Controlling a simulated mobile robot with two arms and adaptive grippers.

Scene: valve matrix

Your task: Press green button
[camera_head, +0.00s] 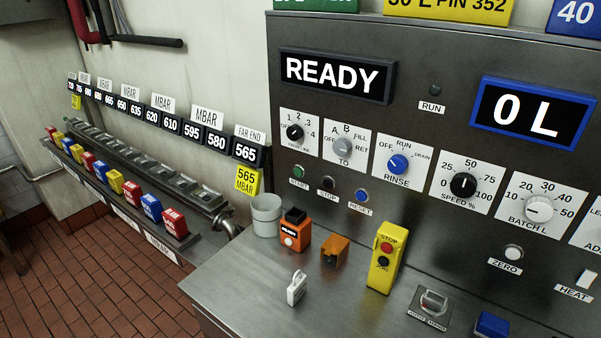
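The green button (299,171) is a small round push button above the START label on the grey control panel (425,115). It sits in the lower left of the panel, left of a dark STOP button (328,182) and a blue RESET button (361,195). Nothing covers it. The display (337,74) above reads READY. Neither of my grippers shows in the head view.
A steel counter (245,300) juts out below the panel. On it stand a grey cup (266,214), an orange device (295,230), an orange block (335,251), a yellow STOP box (385,257) and a white tag (296,287). Red-brick floor (100,270) is clear at the left.

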